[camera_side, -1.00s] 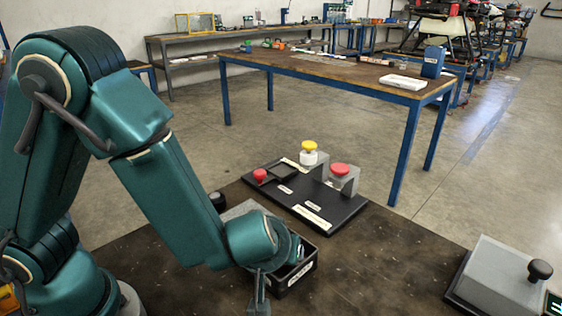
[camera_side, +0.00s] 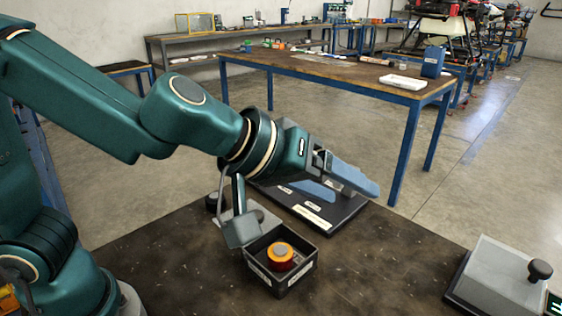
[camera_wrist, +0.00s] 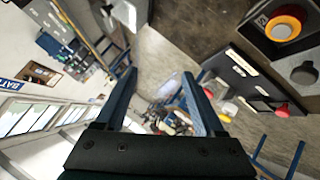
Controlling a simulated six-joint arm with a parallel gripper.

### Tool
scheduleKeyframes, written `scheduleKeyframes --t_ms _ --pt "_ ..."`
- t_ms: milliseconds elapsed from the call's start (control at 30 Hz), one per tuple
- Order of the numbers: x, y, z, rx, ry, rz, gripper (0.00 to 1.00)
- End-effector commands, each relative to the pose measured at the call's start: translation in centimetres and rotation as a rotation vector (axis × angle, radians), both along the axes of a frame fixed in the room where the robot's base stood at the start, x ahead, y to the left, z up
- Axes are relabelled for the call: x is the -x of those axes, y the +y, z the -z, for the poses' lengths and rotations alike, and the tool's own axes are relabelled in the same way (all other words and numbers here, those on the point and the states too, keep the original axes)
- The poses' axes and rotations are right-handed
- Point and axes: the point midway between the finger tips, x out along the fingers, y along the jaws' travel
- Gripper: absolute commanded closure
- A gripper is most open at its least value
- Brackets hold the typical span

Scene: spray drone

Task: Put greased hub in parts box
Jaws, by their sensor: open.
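The hub (camera_side: 281,254), an orange-red round part with a grey centre, sits inside the black parts box (camera_side: 301,276), well within its walls. It also shows in the wrist view (camera_wrist: 283,27) at the top right, in the box. My gripper (camera_side: 358,182) is raised above and to the right of the box, pointing right, with nothing visible in it. In the wrist view its blue fingers (camera_wrist: 160,76) stand wide apart with only the room between them.
A black board (camera_side: 325,212) lies behind my gripper, which hides much of it. A grey unit with a black knob (camera_side: 500,280) stands at the right. The table in front and between is clear. A blue-legged bench (camera_side: 340,72) is in the background.

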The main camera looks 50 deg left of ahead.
Motion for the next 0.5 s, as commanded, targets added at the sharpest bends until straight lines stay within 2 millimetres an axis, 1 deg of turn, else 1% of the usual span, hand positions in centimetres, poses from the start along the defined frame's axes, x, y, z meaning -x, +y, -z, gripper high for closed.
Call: scheduleKeyframes --t_ms 33,100,167,267,300,367,400,500 --pt "0.4 0.2 -1.7 0.023 -0.034 0.054 0.29" --pt "1.8 0.3 -2.9 0.018 -0.055 0.146 0.29" --pt "3.3 0.8 -3.2 -0.010 -0.059 0.213 0.29" --pt "6.1 2.6 -2.5 -0.105 -0.024 0.295 0.29" --pt "7.3 3.7 -1.8 -0.155 0.002 0.310 0.29" --pt "8.9 5.6 -0.6 -0.234 0.052 0.318 0.29" --pt "9.9 6.9 0.3 -0.289 0.089 0.313 0.29" --pt "12.2 10.3 2.2 -0.408 0.184 0.275 0.29"
